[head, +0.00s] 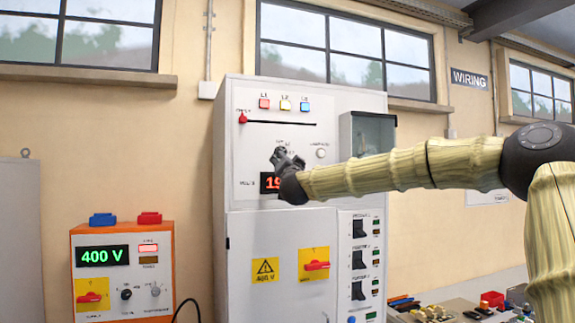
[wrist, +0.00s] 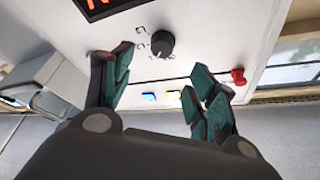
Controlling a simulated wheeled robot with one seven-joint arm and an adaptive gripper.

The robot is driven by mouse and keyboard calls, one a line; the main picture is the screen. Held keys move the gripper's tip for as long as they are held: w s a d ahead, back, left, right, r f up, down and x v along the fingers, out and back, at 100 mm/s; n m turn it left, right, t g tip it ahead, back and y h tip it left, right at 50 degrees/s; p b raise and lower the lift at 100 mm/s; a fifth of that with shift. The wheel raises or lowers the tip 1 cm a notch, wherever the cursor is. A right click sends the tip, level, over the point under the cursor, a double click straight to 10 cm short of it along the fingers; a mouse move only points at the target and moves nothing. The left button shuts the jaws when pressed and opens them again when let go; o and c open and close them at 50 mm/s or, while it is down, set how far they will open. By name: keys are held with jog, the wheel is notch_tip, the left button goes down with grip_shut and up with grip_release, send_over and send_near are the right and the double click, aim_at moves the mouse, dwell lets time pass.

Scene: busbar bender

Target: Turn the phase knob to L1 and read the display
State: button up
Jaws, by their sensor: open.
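The phase knob (wrist: 160,45) is a round dark knob on the white cabinet panel, with small marks beside it that are too small to read. In the wrist view it sits between and beyond the fingers of my gripper (wrist: 162,66), which is open and apart from it. In the head view my gripper (head: 287,158) is in front of the panel and hides the knob. A corner of the display (wrist: 98,6) also shows in the wrist view, unreadable.
Lamps labelled L1 (head: 264,103), L2 (head: 285,104) and L3 (head: 304,106) top the panel. Below them a red handle (head: 242,118) sits at the left end of a dark slot. An orange supply box (head: 122,270) reading 400 V stands left. A glass-fronted box (head: 370,135) adjoins right.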

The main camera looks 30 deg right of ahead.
jog(key=shift+v, duration=0.9)
